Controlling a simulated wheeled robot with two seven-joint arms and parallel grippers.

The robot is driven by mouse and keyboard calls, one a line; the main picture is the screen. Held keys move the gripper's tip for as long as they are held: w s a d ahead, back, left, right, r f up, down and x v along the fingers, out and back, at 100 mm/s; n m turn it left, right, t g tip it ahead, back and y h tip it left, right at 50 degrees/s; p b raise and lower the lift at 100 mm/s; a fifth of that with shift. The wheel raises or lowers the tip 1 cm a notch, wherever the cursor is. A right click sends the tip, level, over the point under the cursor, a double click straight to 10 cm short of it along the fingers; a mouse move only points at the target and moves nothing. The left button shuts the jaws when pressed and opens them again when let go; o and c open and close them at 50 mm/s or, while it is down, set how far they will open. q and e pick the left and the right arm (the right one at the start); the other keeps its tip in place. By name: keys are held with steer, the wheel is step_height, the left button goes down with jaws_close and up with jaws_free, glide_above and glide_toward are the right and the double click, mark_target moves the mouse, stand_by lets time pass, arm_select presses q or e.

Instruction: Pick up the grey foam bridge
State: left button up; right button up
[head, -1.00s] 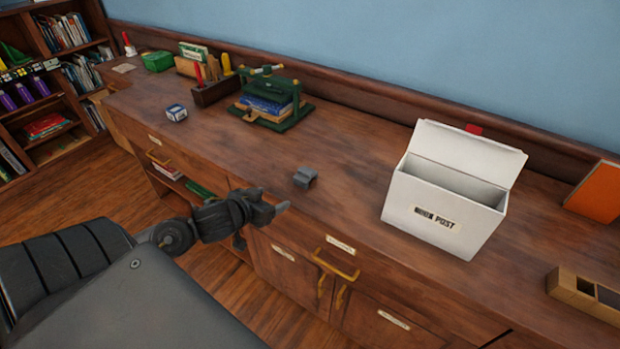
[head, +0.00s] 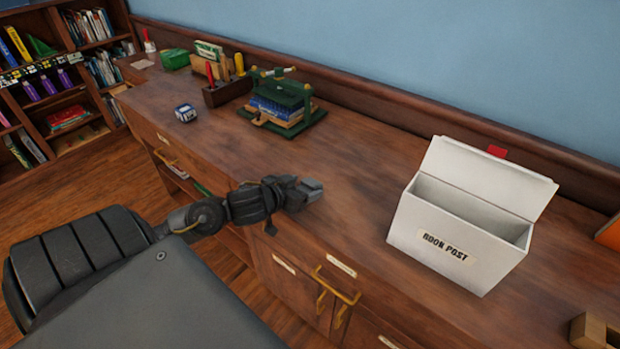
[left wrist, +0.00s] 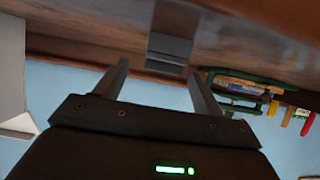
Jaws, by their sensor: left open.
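The grey foam bridge (head: 314,185) lies on the wooden counter top near its front edge, partly hidden by my left gripper in the head view. In the left wrist view the bridge (left wrist: 168,52) shows as a grey block just beyond the fingertips, roughly between them. My left gripper (head: 296,192) is at the bridge, low over the counter. Its two fingers (left wrist: 158,70) are apart with nothing held between them. I cannot tell whether a finger touches the bridge. My right gripper is not in view.
A white open-lidded book post box (head: 455,235) stands to the right. A green press with books (head: 283,103) stands behind, with a small blue-white cube (head: 185,113) to its left. The counter between gripper and post box is clear.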

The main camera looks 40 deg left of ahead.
mark_target(307, 184)
arm_select(q)
steer(key=shift+w+f, duration=0.2)
steer(key=shift+w, duration=0.15)
steer(key=x, duration=0.4)
steer(key=shift+w+a, duration=0.2)
steer(key=shift+w, duration=0.05)
steer(key=shift+w+f, duration=0.1)
steer(key=shift+w, duration=0.05)
steer(key=shift+c, duration=0.3)
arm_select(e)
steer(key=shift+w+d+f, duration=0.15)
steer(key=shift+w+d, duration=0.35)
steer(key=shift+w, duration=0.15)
arm_select(q)
steer(key=c, duration=0.7)
steer(key=shift+c, duration=1.4)
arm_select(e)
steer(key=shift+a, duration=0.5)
